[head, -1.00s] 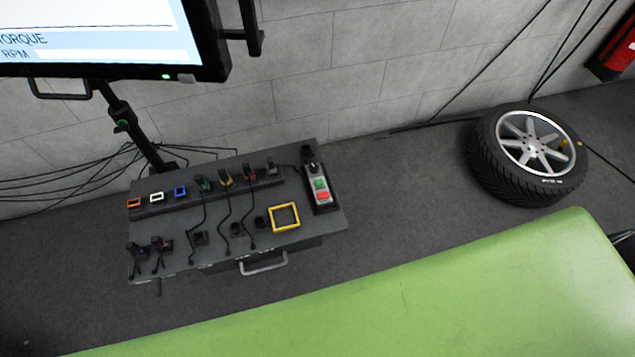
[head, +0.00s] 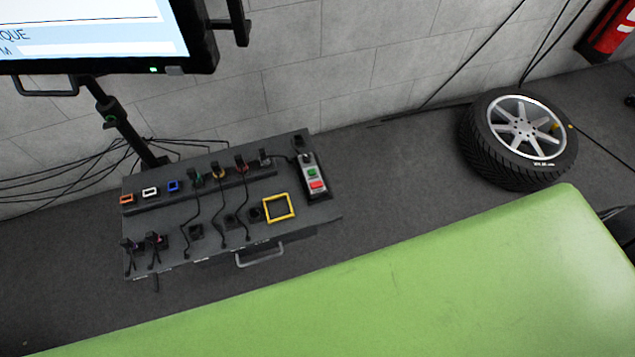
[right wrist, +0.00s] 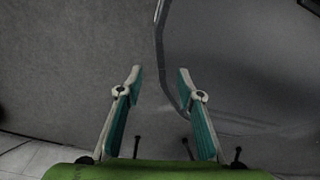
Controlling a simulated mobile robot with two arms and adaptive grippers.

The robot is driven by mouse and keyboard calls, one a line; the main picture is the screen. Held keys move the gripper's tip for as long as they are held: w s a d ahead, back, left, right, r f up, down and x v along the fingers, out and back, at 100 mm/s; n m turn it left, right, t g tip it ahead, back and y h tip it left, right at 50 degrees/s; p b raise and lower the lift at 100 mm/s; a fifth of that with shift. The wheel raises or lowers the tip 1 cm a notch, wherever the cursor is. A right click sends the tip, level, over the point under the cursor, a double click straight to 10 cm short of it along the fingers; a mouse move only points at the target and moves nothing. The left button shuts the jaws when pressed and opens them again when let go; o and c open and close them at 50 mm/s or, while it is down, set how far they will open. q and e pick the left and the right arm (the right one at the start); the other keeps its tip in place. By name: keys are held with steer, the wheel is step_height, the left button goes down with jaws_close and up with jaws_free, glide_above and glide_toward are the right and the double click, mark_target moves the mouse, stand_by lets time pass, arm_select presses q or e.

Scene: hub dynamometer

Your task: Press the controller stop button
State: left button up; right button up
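The controller (head: 313,178) is a small grey box with a green button (head: 312,173) above a red button (head: 317,185). It lies at the right end of the dark grey bench top (head: 215,208), and a black cable runs to it. No gripper shows in the head view, so neither is near the controller there. My right gripper (right wrist: 157,72) shows in the right wrist view with its two teal-lined fingers spread apart and nothing between them. The controller does not show in the right wrist view. My left gripper is in neither view.
A green surface (head: 400,270) fills the lower head view in front of the bench. A monitor (head: 95,70) on a black arm hangs upper left. Plugs, cables and a yellow frame (head: 278,208) are on the bench. A wheel (head: 520,138) lies on the floor at right.

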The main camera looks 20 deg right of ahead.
jaws_close()
stand_by(1.0)
